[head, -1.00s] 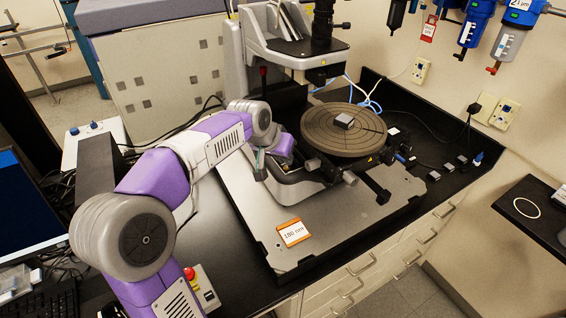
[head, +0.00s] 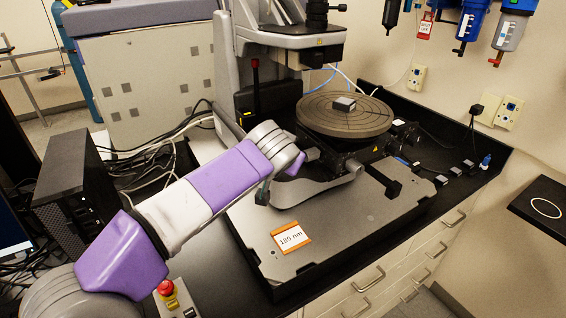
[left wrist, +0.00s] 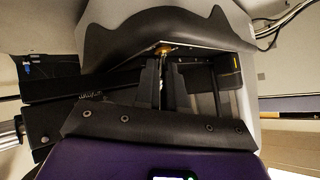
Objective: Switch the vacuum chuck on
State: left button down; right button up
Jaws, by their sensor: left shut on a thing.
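The vacuum chuck is a round grey disc with ring grooves (head: 318,122) on the profiler stage. A small square sample (head: 344,104) lies on it. My left arm reaches in from the left, its wrist in front of the left side of the stage. The head view does not clearly show its fingers. In the left wrist view my left gripper (left wrist: 165,85) has its dark fingers close together on a thin metal piece (left wrist: 163,70), with a brass-coloured spot above. I cannot tell whether this is the vacuum switch. My right gripper is out of view.
The profiler base plate (head: 345,240) carries an orange-edged "180 nm" label (head: 291,237). A red-tipped black lever (head: 256,75) stands left of the stage. A red emergency button (head: 166,288) sits at the front. Cables crowd the left; small blocks lie right of the stage.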

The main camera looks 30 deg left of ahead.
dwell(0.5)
pick_arm(q)
jog(key=c, duration=1.2)
grip_release()
jog(key=shift+p+v, duration=0.7)
jog(key=shift+v, duration=3.1)
